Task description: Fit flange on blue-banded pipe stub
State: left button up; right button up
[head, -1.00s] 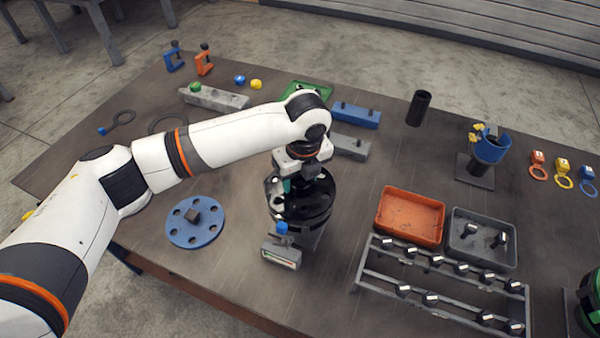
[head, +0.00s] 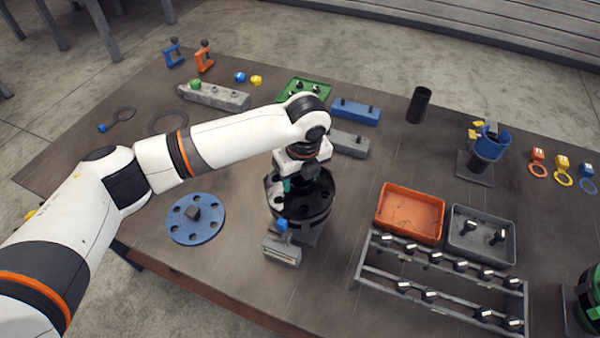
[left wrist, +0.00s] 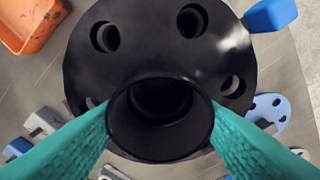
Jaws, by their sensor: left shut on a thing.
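A black flange (head: 318,212) with a ring of bolt holes and a raised neck sits near the middle of the table. My left gripper (head: 296,184) is above it, shut on the neck. In the left wrist view the teal fingers (left wrist: 160,125) press on both sides of the neck (left wrist: 160,118), and the flange disc (left wrist: 150,60) spreads out below. A grey base (head: 308,238) shows under the flange; whether a stub is inside the flange is hidden. My right gripper is out of view.
A grey box with a blue knob (head: 281,249) stands close in front of the flange. A blue holed disc (head: 195,219) lies to the left. An orange tray (head: 410,214), a grey tray (head: 482,236) and a bolt rack (head: 440,280) are to the right. A black tube (head: 419,105) stands behind.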

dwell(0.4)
pick_arm(q)
jog(key=o, duration=1.4)
jog(key=shift+o, duration=0.2)
jog(key=shift+f, duration=0.1)
notch_tip(320, 180, up, 21)
jog(key=s+p, duration=0.1)
jog(key=p, duration=0.6)
jog(key=shift+s+d+p, duration=0.2)
jog(key=shift+d+p, duration=0.15)
jog(key=shift+p, duration=0.05)
